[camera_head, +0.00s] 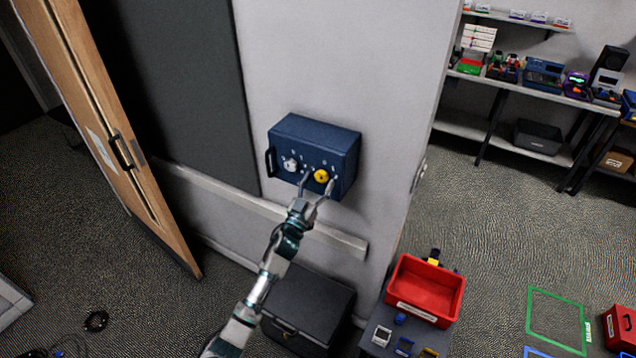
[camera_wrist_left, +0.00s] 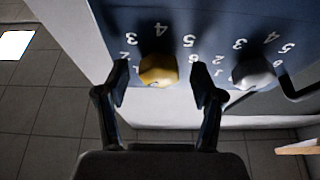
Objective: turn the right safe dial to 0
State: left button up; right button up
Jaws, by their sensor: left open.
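A dark blue safe (camera_head: 318,140) is fixed on the pale wall, with a black handle at its left side. Its front has two dials with white numbers around them. The right dial (camera_head: 321,175) is yellow and the left dial (camera_head: 290,164) is white. My left gripper (camera_head: 318,184) is open with its fingers on either side of the yellow dial. In the left wrist view the yellow dial (camera_wrist_left: 158,70) shows between the fingertips, with a gap visible on each side. The grey-white dial (camera_wrist_left: 252,74) is right of the fingers there. My right gripper is not in view.
A wooden door (camera_head: 100,130) with a black handle stands at the left. A black box (camera_head: 308,305) is below the safe. A red bin (camera_head: 425,290) sits on a small stand at lower right. Shelves with several items are at the upper right.

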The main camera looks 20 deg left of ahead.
pick_arm(q)
jog(key=c, duration=1.1)
jog(key=shift+c, duration=0.2)
jog(key=shift+n, duration=0.5)
jog(key=n+y, duration=0.1)
jog(key=n, duration=0.1)
jog(key=n+y+p, duration=0.1)
jog(key=n, duration=0.1)
jog(key=n+y+p, duration=0.1)
jog(key=n, duration=0.1)
jog(key=shift+d+r+g+y, duration=0.15)
jog(key=shift+d+g+y, duration=0.15)
jog(key=shift+y, duration=0.1)
jog(key=shift+d+n+g+y+p, duration=0.1)
jog(key=shift+n+g+y+p, duration=0.15)
jog(key=shift+n+y+p, duration=0.75)
jog(key=shift+d+n+g+y+p, duration=0.1)
jog(key=shift+n+g+p, duration=0.2)
jog(key=shift+n, duration=1.5)
jog(key=o, duration=1.1)
jog(key=shift+a, duration=0.1)
